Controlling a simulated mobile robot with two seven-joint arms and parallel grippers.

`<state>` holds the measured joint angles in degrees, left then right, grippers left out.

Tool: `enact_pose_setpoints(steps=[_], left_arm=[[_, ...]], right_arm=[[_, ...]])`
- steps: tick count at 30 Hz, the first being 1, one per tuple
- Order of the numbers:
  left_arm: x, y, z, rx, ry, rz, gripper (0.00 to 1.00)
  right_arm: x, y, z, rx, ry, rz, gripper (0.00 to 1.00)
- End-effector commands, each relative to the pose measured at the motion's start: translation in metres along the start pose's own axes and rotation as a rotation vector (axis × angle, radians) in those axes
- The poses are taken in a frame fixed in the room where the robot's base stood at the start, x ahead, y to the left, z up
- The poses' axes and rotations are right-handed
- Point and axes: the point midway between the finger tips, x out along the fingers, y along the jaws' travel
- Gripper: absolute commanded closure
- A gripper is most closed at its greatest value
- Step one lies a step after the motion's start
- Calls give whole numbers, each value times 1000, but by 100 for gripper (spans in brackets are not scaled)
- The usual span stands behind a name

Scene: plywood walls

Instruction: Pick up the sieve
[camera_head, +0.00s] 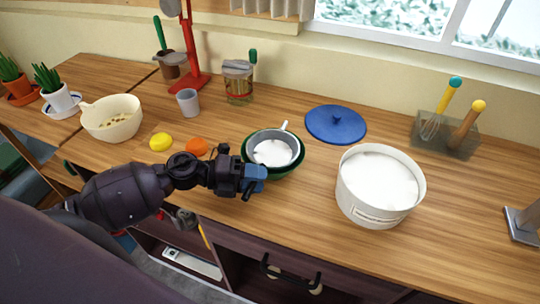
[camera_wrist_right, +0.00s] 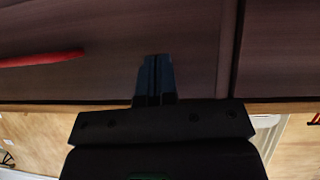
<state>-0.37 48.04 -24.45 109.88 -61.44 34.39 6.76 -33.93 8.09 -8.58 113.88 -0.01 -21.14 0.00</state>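What looks like the sieve (camera_head: 292,143), a grey round rim with a short pale handle pointing to the back, sits inside a dark green bowl (camera_head: 290,170) on the wooden counter. Its inside looks white; I cannot make out mesh. My left gripper (camera_head: 256,176), with blue fingertips, is at the front left of the bowl, overlapping its edge in the head view; I cannot tell whether it touches, or whether its fingers are apart. My right gripper (camera_wrist_right: 154,80) shows only in the right wrist view, its fingers together and empty before a dark cabinet front.
A white tub (camera_head: 362,210) of white powder stands to the right, with a blue lid (camera_head: 336,124) behind. A lemon (camera_head: 160,142), an orange (camera_head: 197,147) and a cream bowl (camera_head: 112,130) lie left. A utensil holder (camera_head: 445,140) stands back right.

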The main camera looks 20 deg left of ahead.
Motion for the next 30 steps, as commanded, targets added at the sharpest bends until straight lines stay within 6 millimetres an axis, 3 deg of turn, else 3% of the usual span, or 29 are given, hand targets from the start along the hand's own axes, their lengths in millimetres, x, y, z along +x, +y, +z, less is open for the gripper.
enact_pose_setpoints(steps=[1, 7, 20, 26, 30], left_arm=[[0, 0, 0, 0, 0, 0, 69], [0, 0, 0, 0, 0, 0, 99], [-2, -8, 1, 3, 0, 1, 100], [-9, -41, 2, 8, 1, 1, 100], [-16, -76, 4, 10, 2, 1, 100]], right_arm=[[0, 0, 1, 0, -2, 0, 100], [-3, 0, 5, 1, -10, 2, 100], [-6, 1, 5, 0, -12, 3, 100], [-6, 1, -5, -1, 0, 1, 100], [-7, 2, -14, -2, 8, 0, 100]])
